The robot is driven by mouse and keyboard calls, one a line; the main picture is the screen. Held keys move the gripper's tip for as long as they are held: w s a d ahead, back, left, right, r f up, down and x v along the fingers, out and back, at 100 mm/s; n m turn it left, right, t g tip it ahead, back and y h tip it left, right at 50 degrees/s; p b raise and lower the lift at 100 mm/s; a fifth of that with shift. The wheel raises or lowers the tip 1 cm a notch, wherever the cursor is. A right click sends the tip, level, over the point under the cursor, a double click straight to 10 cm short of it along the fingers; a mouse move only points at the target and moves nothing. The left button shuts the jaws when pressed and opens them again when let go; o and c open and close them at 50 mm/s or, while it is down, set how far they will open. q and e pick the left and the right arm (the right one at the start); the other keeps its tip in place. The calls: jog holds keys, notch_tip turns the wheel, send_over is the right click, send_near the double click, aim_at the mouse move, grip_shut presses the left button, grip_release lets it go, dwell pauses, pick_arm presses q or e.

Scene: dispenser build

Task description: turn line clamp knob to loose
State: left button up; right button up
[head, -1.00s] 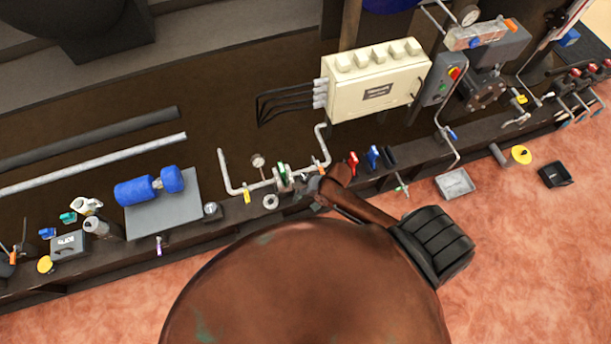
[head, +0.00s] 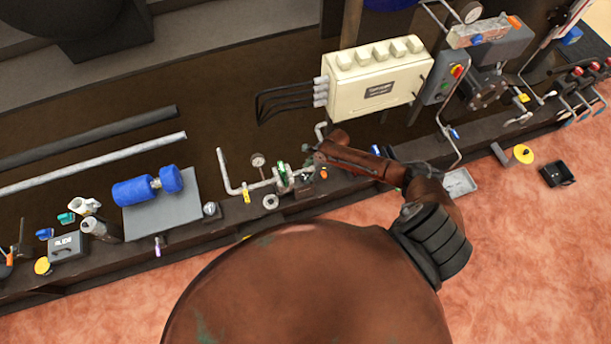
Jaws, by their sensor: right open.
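A grey pipe run (head: 235,187) with a small round gauge (head: 258,160) and a green-marked fitting (head: 281,170) stands on the dark bench. The line clamp knob cannot be picked out clearly; it may be among the small fittings by the pipe's right end. My right gripper (head: 309,160) is at that right end, just right of the green-marked fitting. It is open and small in the picture, and contact cannot be told. My brown arm hides part of the pipe and the bench behind it. My left gripper is out of view.
A cream electrical box (head: 375,85) stands behind my right arm, with a grey switch box (head: 442,80) beside it. A blue motor-like unit (head: 148,188) sits on a grey plate at left. A grey tray (head: 460,183) lies on the floor at right.

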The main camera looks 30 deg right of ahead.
aim_at(305, 177)
jog(key=shift+b+x, duration=0.35)
jog(key=shift+x, duration=1.05)
jog(key=shift+c, duration=0.2)
jog(key=c, duration=1.1)
jog(key=shift+r, duration=0.1)
